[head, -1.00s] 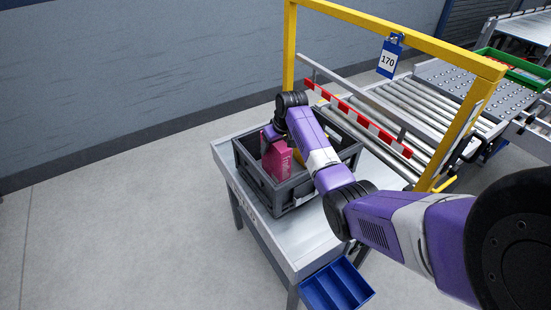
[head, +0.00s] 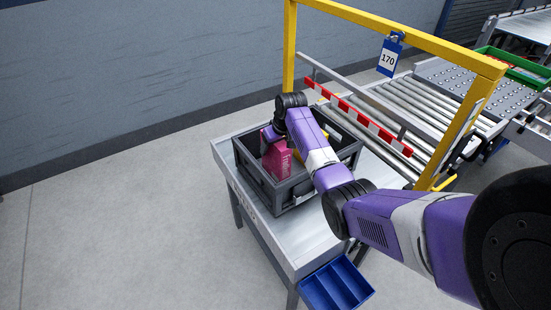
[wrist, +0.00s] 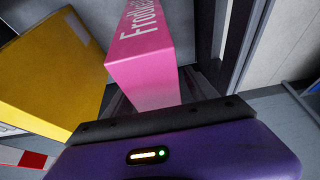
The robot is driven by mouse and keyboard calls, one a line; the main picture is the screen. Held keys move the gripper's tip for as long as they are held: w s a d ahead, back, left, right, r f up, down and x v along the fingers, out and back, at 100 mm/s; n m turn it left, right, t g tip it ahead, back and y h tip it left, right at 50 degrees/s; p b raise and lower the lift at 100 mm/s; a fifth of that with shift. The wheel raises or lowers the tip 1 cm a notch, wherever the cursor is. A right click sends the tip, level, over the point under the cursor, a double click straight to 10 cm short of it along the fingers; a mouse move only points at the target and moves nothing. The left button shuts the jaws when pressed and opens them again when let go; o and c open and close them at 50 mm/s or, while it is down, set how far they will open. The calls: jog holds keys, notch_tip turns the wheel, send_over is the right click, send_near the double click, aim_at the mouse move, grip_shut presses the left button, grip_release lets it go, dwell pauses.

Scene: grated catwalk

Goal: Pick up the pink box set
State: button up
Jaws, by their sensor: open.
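The pink box set (head: 277,160) stands upright in a dark grey crate (head: 262,184) on a metal table. It has pale lettering on its side. My gripper (head: 271,133) is low over the crate at the top of the pink box, partly hidden behind my own wrist. In the wrist view the pink box (wrist: 150,58) lies straight ahead of the open gripper, close to it. Dark finger parts show beside the box's near end; whether they touch it I cannot tell. A yellow box (wrist: 52,75) is just to the left there.
The yellow box shows only slightly in the head view, behind my arm. A yellow frame (head: 400,32) with a red-and-white bar (head: 362,118) stands right of the crate, before a roller conveyor (head: 400,110). A blue bin (head: 337,287) hangs at the table's front. Floor at left is clear.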

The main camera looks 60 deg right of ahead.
grip_shut()
jog(key=shift+r, duration=0.15)
dwell(0.4)
